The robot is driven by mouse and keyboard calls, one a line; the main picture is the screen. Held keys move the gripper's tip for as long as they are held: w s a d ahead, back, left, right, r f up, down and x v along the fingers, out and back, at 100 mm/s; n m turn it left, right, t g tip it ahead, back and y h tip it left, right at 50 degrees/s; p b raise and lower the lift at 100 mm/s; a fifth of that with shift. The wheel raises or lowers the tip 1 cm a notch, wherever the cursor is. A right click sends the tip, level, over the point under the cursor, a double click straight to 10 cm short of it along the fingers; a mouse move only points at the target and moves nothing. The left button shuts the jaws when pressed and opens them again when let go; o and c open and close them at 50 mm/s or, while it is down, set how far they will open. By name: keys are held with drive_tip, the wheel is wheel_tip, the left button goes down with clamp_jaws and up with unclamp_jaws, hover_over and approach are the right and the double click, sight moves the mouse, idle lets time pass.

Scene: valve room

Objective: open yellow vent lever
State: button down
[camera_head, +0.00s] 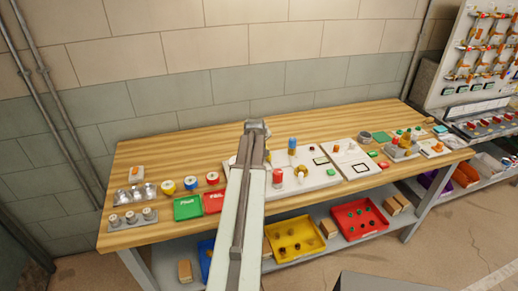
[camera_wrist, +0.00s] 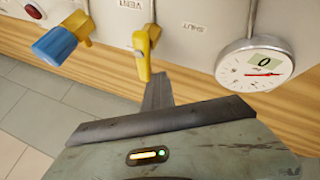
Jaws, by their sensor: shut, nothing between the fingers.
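The yellow vent lever (camera_wrist: 146,52) is mounted on a white panel in the wrist view, between the labels VENT and SHUT. Its handle hangs toward the bottom of the picture, slightly tilted. My gripper (camera_wrist: 158,90) is shut and empty. Its tip is just below the handle's lower end and looks very close to it; I cannot tell whether they touch. In the head view, my arm crosses the workbench and hides part of it, and I cannot make out the fingers there.
A blue-handled valve (camera_wrist: 62,42) is left of the yellow lever. A round gauge (camera_wrist: 256,65) reading 0 is at right. The wooden workbench (camera_head: 155,238) also holds a green tray (camera_head: 187,208) and several small fittings. Yellow (camera_head: 272,247) and red bins are on the shelf below.

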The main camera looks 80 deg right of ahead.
drive_tip(key=w+a, duration=0.2)
drive_tip(key=w, duration=0.1)
drive_tip(key=shift+w+a+r+p, duration=0.25)
drive_tip(key=shift+a+r+p, duration=0.1)
drive_tip(key=shift+a+r, duration=0.05)
drive_tip(key=w+a+r+p, duration=0.2)
drive_tip(key=a+r+p, duration=0.3)
drive_tip(key=r+p, duration=0.2)
